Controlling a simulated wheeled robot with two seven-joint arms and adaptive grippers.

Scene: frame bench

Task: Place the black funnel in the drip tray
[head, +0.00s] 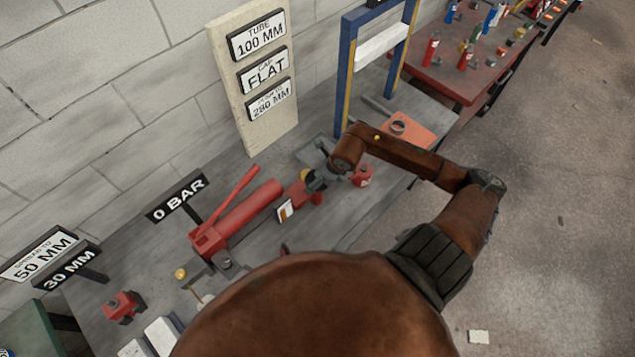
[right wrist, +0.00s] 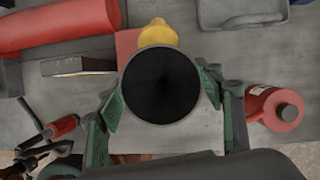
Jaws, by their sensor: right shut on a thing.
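The black funnel (right wrist: 160,84) shows in the right wrist view as a dark round mouth, with its spout hidden. My right gripper (right wrist: 162,98) is shut on it, one green finger on each side. In the head view my right gripper (head: 320,181) is over the bench beside the red pump's end, and the funnel is hard to make out there. A grey tray, seemingly the drip tray (head: 307,156), lies just behind the gripper towards the wall. Its edge also shows at the top right of the right wrist view (right wrist: 240,14). My left gripper is not in view.
A red pump (head: 245,212) lies along the bench, with a yellow part (right wrist: 158,34) close to the funnel. A red bottle (head: 362,176) stands right of the gripper. A blue press frame (head: 346,75) and an orange plate (head: 408,130) are further back.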

